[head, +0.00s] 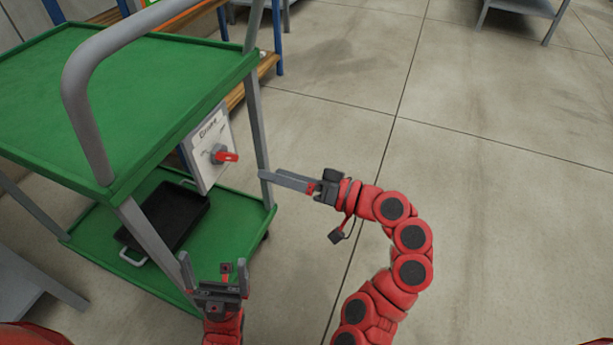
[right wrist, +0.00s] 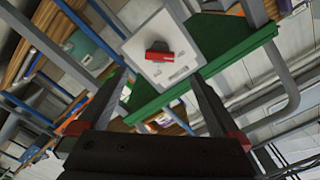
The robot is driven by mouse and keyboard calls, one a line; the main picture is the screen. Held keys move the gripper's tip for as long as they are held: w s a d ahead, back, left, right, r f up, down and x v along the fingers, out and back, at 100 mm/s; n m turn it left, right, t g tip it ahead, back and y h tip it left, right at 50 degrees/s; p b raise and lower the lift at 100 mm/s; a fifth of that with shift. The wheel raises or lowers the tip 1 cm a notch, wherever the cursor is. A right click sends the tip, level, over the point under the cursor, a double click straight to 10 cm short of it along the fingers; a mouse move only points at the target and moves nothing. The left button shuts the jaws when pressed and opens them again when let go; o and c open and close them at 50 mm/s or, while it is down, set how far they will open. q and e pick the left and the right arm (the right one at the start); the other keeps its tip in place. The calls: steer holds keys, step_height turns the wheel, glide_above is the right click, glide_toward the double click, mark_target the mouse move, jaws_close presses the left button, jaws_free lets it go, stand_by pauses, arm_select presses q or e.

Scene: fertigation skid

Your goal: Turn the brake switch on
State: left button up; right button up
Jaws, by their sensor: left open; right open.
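The brake switch is a red handle (head: 225,157) on a white panel (head: 199,150) labelled "Brake", fixed at the end of the green cart (head: 60,183) between its two shelves. In the right wrist view the red handle (right wrist: 160,55) lies roughly across the white panel (right wrist: 178,40), beyond the fingertips. My right gripper (head: 265,178) is to the right of the panel, near the cart's grey post, open, empty and apart from the handle. My left gripper (head: 215,272) is open and empty, low in front of the lower shelf, below the panel.
A black tray (head: 168,216) with light handles lies on the lower green shelf (head: 235,215). Grey cart posts (head: 257,130) and a curved push handle (head: 84,85) stand close to the panel. The concrete floor (head: 480,190) to the right is clear.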

steer(key=p+v, duration=0.1)
steer(key=v, duration=0.4)
steer(key=shift+s+d, duration=0.1)
steer(key=shift+d, duration=0.1)
